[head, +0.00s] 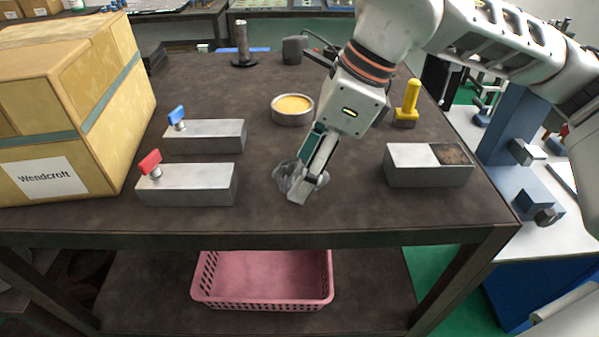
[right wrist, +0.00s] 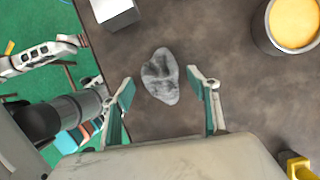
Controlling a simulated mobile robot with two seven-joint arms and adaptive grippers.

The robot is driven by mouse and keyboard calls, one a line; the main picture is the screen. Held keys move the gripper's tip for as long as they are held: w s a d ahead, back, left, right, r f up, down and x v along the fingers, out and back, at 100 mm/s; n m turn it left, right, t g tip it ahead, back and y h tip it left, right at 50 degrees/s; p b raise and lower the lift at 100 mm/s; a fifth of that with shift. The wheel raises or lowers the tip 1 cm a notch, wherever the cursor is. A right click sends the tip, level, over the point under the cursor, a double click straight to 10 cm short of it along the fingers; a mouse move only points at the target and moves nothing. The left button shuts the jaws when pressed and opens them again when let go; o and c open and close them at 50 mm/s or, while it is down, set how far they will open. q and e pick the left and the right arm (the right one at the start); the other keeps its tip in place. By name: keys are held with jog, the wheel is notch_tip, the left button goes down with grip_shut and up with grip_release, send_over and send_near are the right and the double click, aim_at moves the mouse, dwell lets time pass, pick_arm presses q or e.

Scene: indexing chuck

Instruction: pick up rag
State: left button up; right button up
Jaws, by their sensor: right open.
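The rag (head: 284,176) is a small grey crumpled cloth lying on the dark table near its front edge. In the head view my right gripper (head: 309,190) comes down over its right side and hides part of it. In the right wrist view the whole rag (right wrist: 160,76) shows on the table top. My right gripper (right wrist: 161,80) is open, with one finger on each side of the rag in that picture and nothing between them. Whether the fingers touch the rag cannot be told. I cannot make out my left gripper in either view.
A round tin (head: 292,111) with yellow contents stands behind the rag. Metal blocks with red (head: 185,184) and blue (head: 207,136) knobs lie left; another block (head: 410,173) is right. A yellow-handled tool (head: 407,106) stands behind it. A large carton (head: 115,110) fills the left.

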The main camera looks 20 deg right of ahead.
jog(key=c, duration=1.2)
notch_tip(320, 180, up, 20)
jog(key=shift+p, duration=0.35)
jog(key=shift+o, duration=1)
jog(key=shift+c, duration=0.3)
jog(key=shift+f, duration=0.1)
